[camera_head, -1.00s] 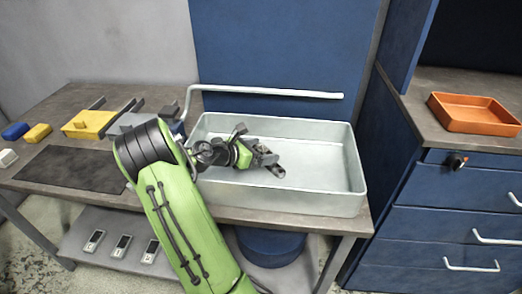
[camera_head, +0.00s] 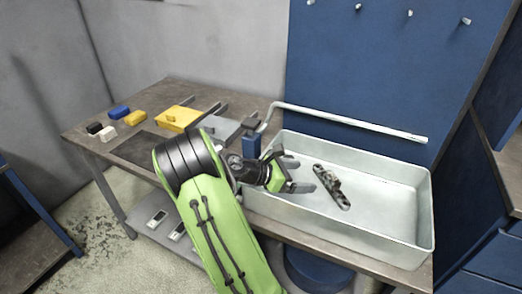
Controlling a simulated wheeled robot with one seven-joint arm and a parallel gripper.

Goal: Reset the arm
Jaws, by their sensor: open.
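My green arm reaches up from the bottom of the head view. My gripper (camera_head: 300,174) is open, over the left end of a pale metal tray (camera_head: 385,249). A dark, mottled metal bracket (camera_head: 332,187) lies on the tray floor to the right of my fingers, apart from them. Nothing shows between the fingers. My arm hides part of the table and the tray's near left corner.
On the table's left are a yellow block-like fixture (camera_head: 178,118), a dark mat (camera_head: 142,148) and several small coloured blocks. A white bent pipe (camera_head: 350,119) runs behind the tray. A blue panel (camera_head: 385,70) stands behind; a blue cabinet is at right.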

